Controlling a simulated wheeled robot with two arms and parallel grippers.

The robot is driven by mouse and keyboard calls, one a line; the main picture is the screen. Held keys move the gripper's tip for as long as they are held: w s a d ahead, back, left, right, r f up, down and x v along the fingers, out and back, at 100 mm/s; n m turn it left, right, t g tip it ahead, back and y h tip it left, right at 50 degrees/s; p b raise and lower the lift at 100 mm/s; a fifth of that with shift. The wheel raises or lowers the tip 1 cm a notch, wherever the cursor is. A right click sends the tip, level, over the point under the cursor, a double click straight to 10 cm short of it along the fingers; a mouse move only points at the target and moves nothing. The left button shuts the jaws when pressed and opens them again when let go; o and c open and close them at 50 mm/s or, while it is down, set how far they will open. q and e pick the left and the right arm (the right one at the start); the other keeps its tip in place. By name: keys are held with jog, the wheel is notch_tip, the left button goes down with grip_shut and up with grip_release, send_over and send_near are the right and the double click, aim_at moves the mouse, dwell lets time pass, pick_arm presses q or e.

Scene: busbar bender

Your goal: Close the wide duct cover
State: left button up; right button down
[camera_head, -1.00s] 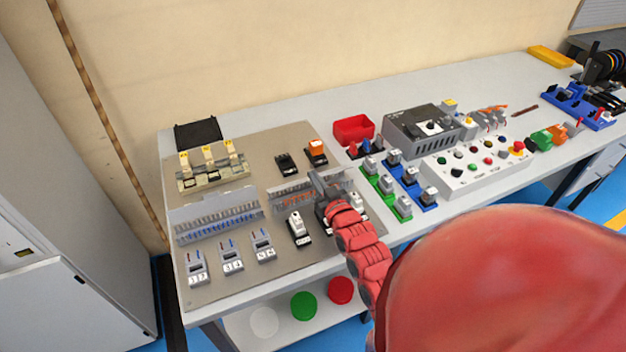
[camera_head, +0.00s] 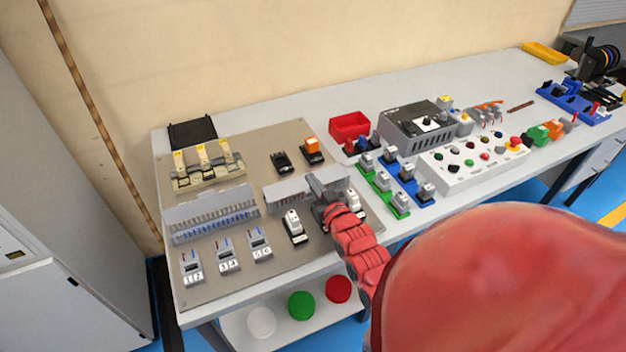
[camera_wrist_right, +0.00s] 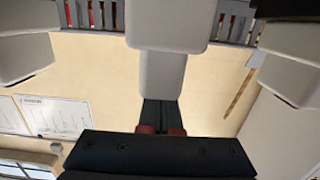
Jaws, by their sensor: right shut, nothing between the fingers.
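Two grey slotted wiring ducts are on the board. The right duct (camera_head: 290,195) has a grey cover (camera_head: 285,189) lying over it, and no wires show inside. The left duct (camera_head: 212,226) has its cover (camera_head: 205,203) tilted up at the back, with blue-marked wires visible. I cannot tell for sure which is the wide one. My right gripper (camera_head: 312,181) is shut and empty, at the right duct's cover; whether it touches is unclear. It hides part of that duct. A grey slotted strip (camera_wrist_right: 228,22) shows at the top of the right wrist view. My left gripper is not in view.
Breakers (camera_head: 228,254) stand in front of the left duct. A white-topped switch (camera_head: 293,226) stands in front of the right duct, close to my right arm. Terminal blocks (camera_head: 203,168) and an orange-topped relay (camera_head: 312,150) stand behind.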

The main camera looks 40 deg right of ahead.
jog(key=v, duration=0.6)
jog(key=shift+s+d+f+b, duration=0.1)
jog(key=shift+s+f+b, duration=0.05)
jog(key=shift+s+b, duration=0.15)
jog(key=p+v, duration=0.9)
jog(key=v, duration=0.2)
jog(key=shift+w, duration=0.1)
